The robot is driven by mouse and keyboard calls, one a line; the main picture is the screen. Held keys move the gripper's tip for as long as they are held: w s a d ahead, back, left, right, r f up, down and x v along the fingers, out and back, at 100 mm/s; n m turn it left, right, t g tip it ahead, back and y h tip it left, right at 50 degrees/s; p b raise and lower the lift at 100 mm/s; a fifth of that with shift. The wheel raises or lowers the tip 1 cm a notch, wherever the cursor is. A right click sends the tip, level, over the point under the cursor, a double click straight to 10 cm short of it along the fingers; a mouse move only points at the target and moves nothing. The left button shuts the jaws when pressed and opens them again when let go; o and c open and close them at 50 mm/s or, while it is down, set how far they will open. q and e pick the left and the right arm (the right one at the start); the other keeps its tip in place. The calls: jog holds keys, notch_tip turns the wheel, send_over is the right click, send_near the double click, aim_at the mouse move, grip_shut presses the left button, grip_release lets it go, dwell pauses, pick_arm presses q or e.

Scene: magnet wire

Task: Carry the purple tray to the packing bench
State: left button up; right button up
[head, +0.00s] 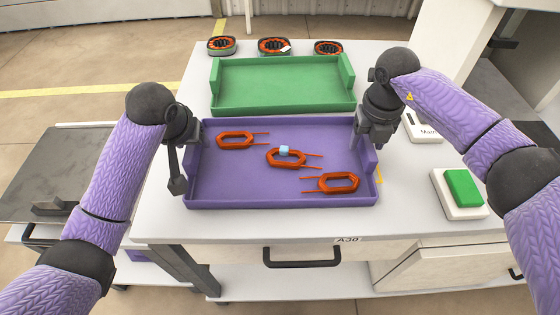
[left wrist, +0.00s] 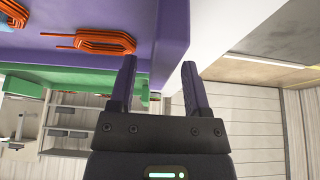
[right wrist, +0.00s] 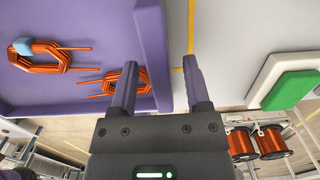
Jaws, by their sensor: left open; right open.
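The purple tray (head: 270,201) lies flat on the white table, with raised walls at its left and right ends. It holds three orange wire coils; the middle coil (head: 286,158) has a pale blue piece on it. My left gripper (head: 178,182) is open at the left end wall, which shows between its fingers in the left wrist view (left wrist: 170,30). My right gripper (head: 372,140) is open at the right end wall, one finger inside and one outside in the right wrist view (right wrist: 155,85). I cannot tell whether the fingers touch the walls. I cannot tell which surface is the packing bench.
A green tray (head: 285,85) sits just behind the purple tray. Several round dark holders with orange coils, one of them here (head: 274,46), stand behind it. A green button on a white base (head: 463,188) is at the right. A dark-topped surface (head: 50,175) stands at left.

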pick_arm(q)
jog(key=v, duration=0.9)
jog(key=shift+s+r, duration=0.15)
jog(key=shift+r, duration=0.2)
jog(key=shift+s+r, duration=0.1)
jog(key=shift+r, duration=0.05)
pick_arm(e)
jog(key=shift+r, duration=0.4)
notch_tip(320, 180, up, 11)
jog(key=shift+s, duration=0.35)
jog(key=shift+r, duration=0.15)
pick_arm(q)
notch_tip(320, 180, up, 6)
jog(key=p, duration=0.7)
jog(key=shift+p, duration=0.3)
pick_arm(e)
notch_tip(320, 180, up, 9)
jog(key=shift+s, duration=0.2)
